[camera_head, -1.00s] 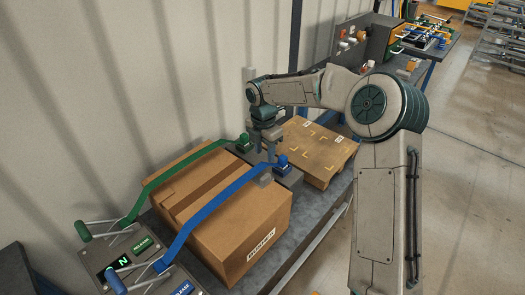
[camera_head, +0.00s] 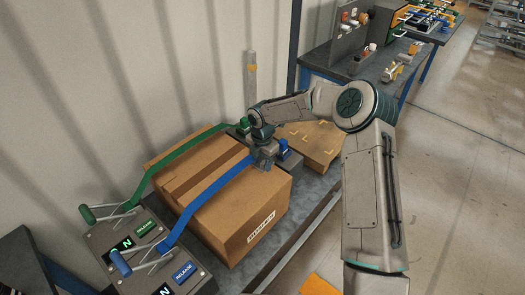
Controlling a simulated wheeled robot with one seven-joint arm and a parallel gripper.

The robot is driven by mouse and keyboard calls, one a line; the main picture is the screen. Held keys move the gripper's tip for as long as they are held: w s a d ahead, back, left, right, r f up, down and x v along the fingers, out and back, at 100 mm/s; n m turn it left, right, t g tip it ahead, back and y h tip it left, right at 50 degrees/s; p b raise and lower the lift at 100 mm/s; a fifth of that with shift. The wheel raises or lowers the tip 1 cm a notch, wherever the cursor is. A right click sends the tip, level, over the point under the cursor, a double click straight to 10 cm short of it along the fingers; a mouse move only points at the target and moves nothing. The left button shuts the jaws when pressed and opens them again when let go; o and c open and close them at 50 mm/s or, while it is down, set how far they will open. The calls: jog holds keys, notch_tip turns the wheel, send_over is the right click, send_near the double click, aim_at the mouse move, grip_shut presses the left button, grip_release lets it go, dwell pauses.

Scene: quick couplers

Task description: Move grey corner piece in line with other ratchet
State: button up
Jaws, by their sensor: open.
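A cardboard box (camera_head: 205,205) is held under a green strap (camera_head: 180,155) and a blue strap (camera_head: 212,195). The straps run to a green-handled ratchet (camera_head: 105,213) and a blue-handled ratchet (camera_head: 140,264) at the lower left. My gripper (camera_head: 264,164) is open and points down at the box's far top edge, at the far end of the blue strap. The grey corner piece there is mostly hidden by my gripper; I cannot tell whether the fingers touch it. A blue anchor fitting (camera_head: 281,147) stands just right of my gripper.
A wooden pallet or flat box (camera_head: 312,145) with corner marks lies behind the box. A corrugated wall (camera_head: 90,80) stands at the left. A second bench (camera_head: 375,70) with tools is at the back right.

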jog(key=shift+f, duration=0.7)
grip_shut()
jog(key=shift+r, duration=0.15)
jog(key=shift+r+p, duration=1.55)
jog(key=shift+r, duration=0.85)
jog(key=shift+r+p, duration=1.3)
jog(key=shift+r, duration=0.7)
